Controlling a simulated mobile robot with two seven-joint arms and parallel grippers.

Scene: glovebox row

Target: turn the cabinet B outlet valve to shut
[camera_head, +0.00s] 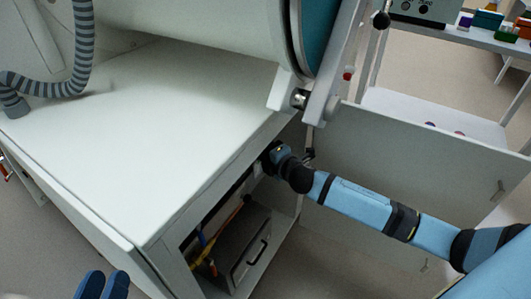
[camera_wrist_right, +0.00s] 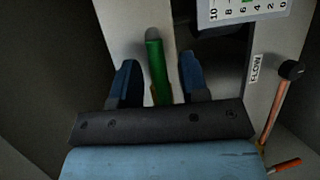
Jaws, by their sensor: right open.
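A green lever handle (camera_wrist_right: 155,68) with a grey tip shows in the right wrist view, in front of a pale upright panel. No label naming it as the cabinet B outlet valve is readable. My right gripper (camera_wrist_right: 158,80) is open, with one blue finger on each side of the handle and gaps on both sides. In the head view my right arm reaches into the open cabinet, and the fingers there are hidden or too dark to make out. My left gripper (camera_head: 103,284) shows only its blue fingertips at the bottom left, close together, away from the cabinet opening.
A gauge (camera_wrist_right: 243,10) with a number scale and a FLOW label (camera_wrist_right: 256,68) are near the lever. A black knob (camera_wrist_right: 291,70) tops a copper-coloured pipe at right. A grey case (camera_head: 243,252) stands inside the cabinet. The open door (camera_head: 400,165) is behind my right arm.

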